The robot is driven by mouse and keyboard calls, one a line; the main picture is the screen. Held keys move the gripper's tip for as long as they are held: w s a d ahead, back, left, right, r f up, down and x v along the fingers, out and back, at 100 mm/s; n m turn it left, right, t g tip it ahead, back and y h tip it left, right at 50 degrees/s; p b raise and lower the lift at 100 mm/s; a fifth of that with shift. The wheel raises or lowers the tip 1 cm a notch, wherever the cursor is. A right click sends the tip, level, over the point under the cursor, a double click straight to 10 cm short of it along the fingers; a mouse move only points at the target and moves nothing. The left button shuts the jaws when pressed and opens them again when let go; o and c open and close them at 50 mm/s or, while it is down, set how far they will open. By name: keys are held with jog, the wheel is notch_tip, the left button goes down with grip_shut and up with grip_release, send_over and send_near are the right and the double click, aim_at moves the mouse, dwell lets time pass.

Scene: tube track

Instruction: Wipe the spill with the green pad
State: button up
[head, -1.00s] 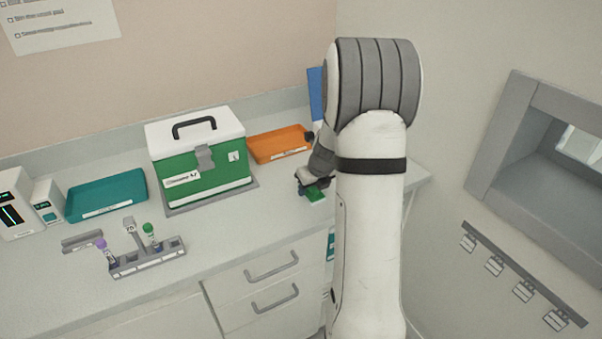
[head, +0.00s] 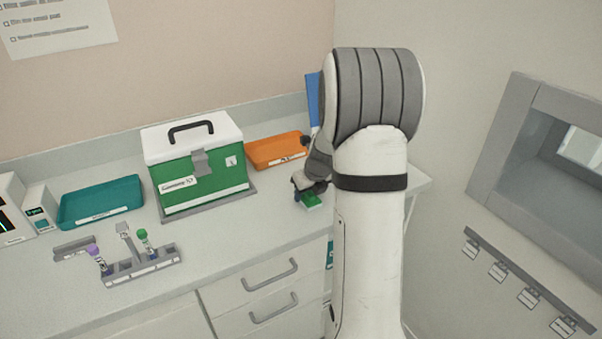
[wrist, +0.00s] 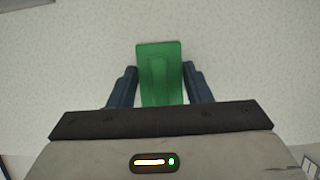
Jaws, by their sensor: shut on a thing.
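The green pad (wrist: 159,75) is between the two dark blue fingers of my gripper (wrist: 159,84) in the wrist view. My gripper is shut on it. In the head view the pad (head: 312,201) shows at the right part of the counter, just below my gripper (head: 304,193), partly hidden by it. The pad is at or close to the counter surface; I cannot tell whether it touches. No spill can be made out in either view; my arm hides part of the counter on the right.
A green box with a white lid (head: 200,170) stands left of my gripper. An orange tray (head: 277,152) lies behind it. A tube rack (head: 143,266), a teal tray (head: 101,203) and white devices (head: 40,210) are further left. The counter between box and front edge is clear.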

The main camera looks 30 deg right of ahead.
jog(key=shift+d, duration=0.9)
jog(key=shift+d+r+p, duration=0.2)
jog(key=shift+p, duration=0.25)
jog(key=shift+a+f, duration=0.1)
jog(key=shift+a, duration=0.05)
jog(key=shift+s+a+p, duration=0.1)
jog(key=shift+a+p, duration=0.5)
jog(key=shift+a, duration=0.05)
jog(key=shift+a+p, duration=0.45)
jog(key=shift+a, duration=0.25)
jog(key=shift+a+p, duration=0.35)
notch_tip(320, 180, up, 8)
jog(key=p, duration=0.7)
jog(key=shift+p, duration=0.3)
jog(key=shift+f, duration=0.1)
